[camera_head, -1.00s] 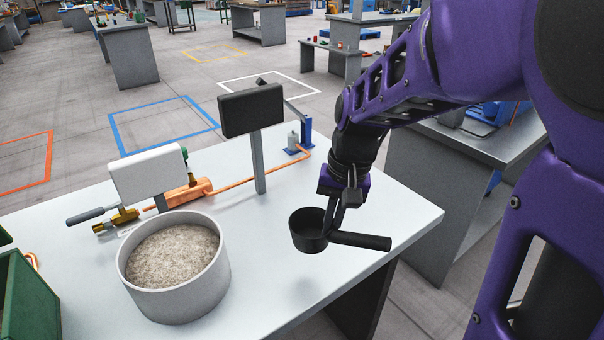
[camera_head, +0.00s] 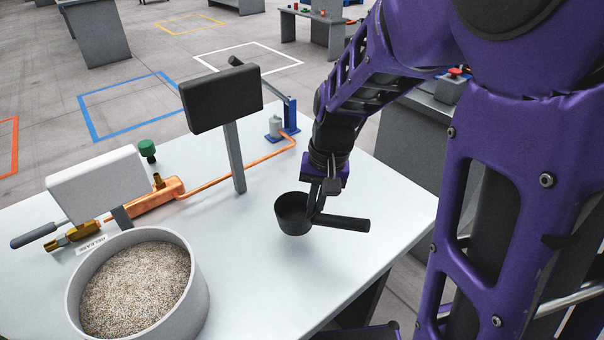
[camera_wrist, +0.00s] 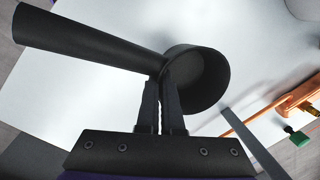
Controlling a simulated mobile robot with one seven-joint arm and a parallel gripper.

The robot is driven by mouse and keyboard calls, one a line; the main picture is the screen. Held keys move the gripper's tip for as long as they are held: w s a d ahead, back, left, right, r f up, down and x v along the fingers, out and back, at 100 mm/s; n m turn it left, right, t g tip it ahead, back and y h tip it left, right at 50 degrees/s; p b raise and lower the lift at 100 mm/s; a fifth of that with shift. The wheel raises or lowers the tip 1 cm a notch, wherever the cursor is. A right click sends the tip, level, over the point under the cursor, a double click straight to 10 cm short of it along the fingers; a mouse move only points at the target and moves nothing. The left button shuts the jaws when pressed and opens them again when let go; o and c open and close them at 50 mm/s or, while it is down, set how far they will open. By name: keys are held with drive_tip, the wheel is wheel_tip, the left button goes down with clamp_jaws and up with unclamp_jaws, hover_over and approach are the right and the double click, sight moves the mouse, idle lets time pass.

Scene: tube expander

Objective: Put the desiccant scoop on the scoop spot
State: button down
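The desiccant scoop is a black round cup (camera_head: 293,213) with a thick straight handle (camera_head: 342,223) pointing right in the head view. My gripper (camera_head: 316,207) is shut on the scoop where the cup meets the handle. The scoop hangs above the grey-white table (camera_head: 330,265), with a faint shadow below it. In the wrist view, the fingers (camera_wrist: 161,95) pinch the scoop (camera_wrist: 205,78) beside its cup, and the handle reaches to the upper left. The cup looks empty. I cannot make out a marked scoop spot in either view.
A grey tub (camera_head: 200,300) of beige granules stands at the front left. A black panel on a post (camera_head: 222,102), a white panel (camera_head: 97,185), copper piping (camera_head: 235,173) and a blue stand (camera_head: 290,118) occupy the back and left. The table's right side is clear.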

sight(310, 235)
drive_tip(key=shift+f+b, duration=0.45)
drive_tip(key=shift+f, duration=1.55)
drive_tip(key=shift+f, duration=0.15)
drive_tip(key=c, duration=1.1)
unclamp_jaws()
drive_tip(key=r+p, duration=0.1)
drive_tip(key=r, duration=0.3)
drive_tip(key=d+r, duration=0.1)
drive_tip(key=r, duration=0.3)
drive_tip(key=r+p, duration=0.1)
drive_tip(key=r, duration=0.3)
drive_tip(key=shift+d+r+p, duration=0.1)
drive_tip(key=shift+d+p, duration=0.2)
drive_tip(key=shift+d, duration=0.1)
